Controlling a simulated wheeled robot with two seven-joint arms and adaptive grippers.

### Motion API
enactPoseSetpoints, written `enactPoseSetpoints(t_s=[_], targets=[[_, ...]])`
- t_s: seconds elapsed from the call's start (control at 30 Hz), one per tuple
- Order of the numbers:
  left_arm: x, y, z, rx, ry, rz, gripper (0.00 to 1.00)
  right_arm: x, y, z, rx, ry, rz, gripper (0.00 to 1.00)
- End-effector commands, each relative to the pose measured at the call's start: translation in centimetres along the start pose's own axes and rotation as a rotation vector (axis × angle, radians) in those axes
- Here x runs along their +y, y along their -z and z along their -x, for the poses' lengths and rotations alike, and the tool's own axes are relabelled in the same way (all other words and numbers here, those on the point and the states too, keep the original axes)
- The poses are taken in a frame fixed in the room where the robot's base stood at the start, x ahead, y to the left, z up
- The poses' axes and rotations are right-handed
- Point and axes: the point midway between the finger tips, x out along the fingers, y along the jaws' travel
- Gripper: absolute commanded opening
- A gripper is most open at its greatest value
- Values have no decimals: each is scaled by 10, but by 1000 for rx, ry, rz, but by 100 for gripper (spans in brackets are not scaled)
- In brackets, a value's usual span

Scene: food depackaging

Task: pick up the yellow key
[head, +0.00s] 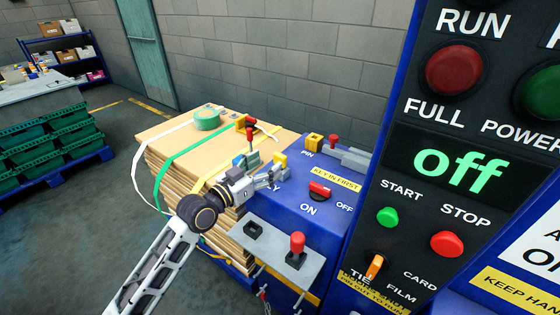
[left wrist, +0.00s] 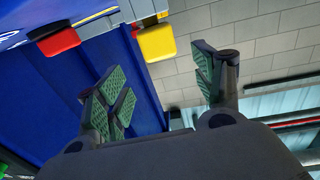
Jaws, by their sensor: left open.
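The yellow key (head: 280,160) stands at the left of the blue control box's top (head: 325,222) in the head view, beside a partly hidden label ending in Y. My left gripper (head: 263,172) is open, right beside the key on its near left side. In the left wrist view a yellow block (left wrist: 157,42), apparently the key's head, lies ahead of and between the spread fingers (left wrist: 162,72), with nothing held. Whether a finger touches it I cannot tell. My right gripper is not in view.
The box also carries a yellow PIN block (head: 314,141) and a red switch (head: 320,188). A grey plate with a red-knobbed lever (head: 297,243) sits in front. A stack of boards (head: 165,150) with straps stands left, and a black panel (head: 470,130) reading "off" rises right.

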Motion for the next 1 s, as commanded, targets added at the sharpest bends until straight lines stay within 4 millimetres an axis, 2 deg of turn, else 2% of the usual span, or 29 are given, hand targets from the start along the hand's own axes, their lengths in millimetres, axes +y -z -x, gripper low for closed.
enactPoseSetpoints(t_s=[0.2,0.37,0.77,1.0], targets=[[0,1,-18,1,1,-1,68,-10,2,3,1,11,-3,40],[0,0,-22,0,0,-1,68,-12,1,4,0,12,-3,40],[0,0,-24,-1,0,0,68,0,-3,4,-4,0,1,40],[-1,-1,-39,0,0,1,68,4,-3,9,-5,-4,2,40]])
